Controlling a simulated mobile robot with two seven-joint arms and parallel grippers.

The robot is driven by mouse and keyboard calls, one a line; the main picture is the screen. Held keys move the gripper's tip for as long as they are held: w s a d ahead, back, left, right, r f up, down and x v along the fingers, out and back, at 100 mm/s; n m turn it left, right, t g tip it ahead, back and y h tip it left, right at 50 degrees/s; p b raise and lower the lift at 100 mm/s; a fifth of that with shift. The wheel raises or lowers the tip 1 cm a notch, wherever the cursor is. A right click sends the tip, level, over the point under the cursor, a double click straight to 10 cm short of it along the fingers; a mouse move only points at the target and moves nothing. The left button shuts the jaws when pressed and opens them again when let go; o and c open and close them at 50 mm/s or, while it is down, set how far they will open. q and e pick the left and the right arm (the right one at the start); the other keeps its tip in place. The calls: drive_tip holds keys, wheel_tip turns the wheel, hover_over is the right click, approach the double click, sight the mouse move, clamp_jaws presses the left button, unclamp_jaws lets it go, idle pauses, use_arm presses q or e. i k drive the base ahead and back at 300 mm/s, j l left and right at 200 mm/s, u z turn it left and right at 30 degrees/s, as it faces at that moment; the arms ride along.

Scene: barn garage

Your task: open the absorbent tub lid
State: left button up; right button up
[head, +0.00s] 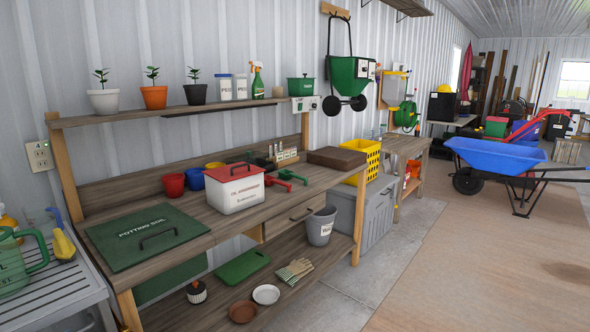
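The absorbent tub (236,197) is a white box standing on the wooden workbench, near the middle of the head view. Its red lid (233,172) lies flat on top and looks closed, with a dark handle (236,165) on it. The lettering on the tub's front appears to read "OIL ABSORBENT". Neither of my grippers shows in this view.
Red, blue and yellow pots (173,184) stand left of the tub; red and green hand tools (288,176) lie right of it. A green potting soil lid (148,235) covers the bench's left end. A shelf (180,110) runs above. Open floor (480,260) lies right.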

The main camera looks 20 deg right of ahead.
sight(237, 171)
drive_tip(key=z, duration=0.3)
drive_tip(key=i+l+u, duration=0.1)
drive_tip(key=i+u, duration=0.15)
drive_tip(key=i, duration=0.25)
drive_tip(key=i+l+u, duration=0.25)
drive_tip(key=i, duration=0.2)
drive_tip(key=i+l+u, duration=0.25)
drive_tip(key=i, duration=0.2)
